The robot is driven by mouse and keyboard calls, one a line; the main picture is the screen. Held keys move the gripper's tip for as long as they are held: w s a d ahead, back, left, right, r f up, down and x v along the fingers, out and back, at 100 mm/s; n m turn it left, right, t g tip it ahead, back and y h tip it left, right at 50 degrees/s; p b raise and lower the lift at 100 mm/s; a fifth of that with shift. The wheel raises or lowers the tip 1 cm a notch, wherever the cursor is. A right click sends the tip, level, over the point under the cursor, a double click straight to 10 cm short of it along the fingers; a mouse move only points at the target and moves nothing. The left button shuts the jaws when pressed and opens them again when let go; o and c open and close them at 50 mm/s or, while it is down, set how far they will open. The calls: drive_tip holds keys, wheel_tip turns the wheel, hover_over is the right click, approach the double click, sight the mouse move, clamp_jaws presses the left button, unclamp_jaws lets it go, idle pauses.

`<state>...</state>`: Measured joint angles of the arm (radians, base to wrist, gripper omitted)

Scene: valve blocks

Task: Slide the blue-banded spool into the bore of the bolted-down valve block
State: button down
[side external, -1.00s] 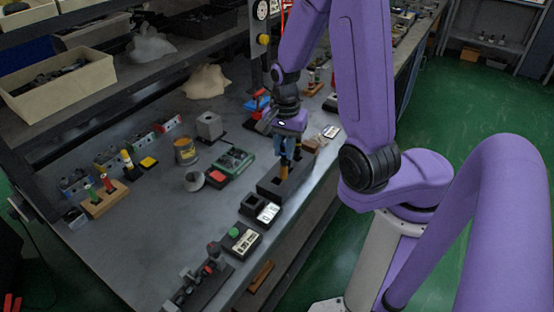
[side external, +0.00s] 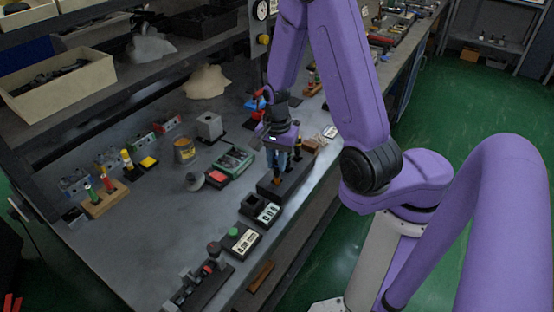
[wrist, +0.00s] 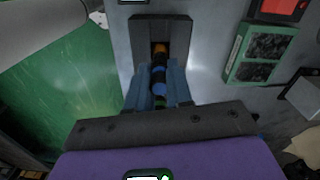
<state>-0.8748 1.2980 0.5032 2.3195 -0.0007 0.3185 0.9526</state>
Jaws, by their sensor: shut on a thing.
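My gripper (side external: 277,162) points down over a long dark block (side external: 299,178) near the bench's front edge. In the wrist view, my blue fingers (wrist: 158,92) are shut on the blue-banded spool (wrist: 158,88), which has dark and blue bands and an orange end. The spool lines up with the slot of the dark block (wrist: 143,38), and its orange end shows at that slot. I cannot tell how deep it sits or whether it touches. A grey cube (side external: 209,125) on a dark plate, perhaps the valve block, stands farther back; its bore is not clear.
A green-and-grey box (side external: 233,162) lies left of the dark block, and also shows in the wrist view (wrist: 260,52). A small display unit (side external: 266,212) and a green-button box (side external: 241,239) stand in front. A wooden rack (side external: 105,203) holds spools at left.

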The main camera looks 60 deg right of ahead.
drive_tip(key=shift+f, duration=0.15)
drive_tip(key=c, duration=1)
unclamp_jaws()
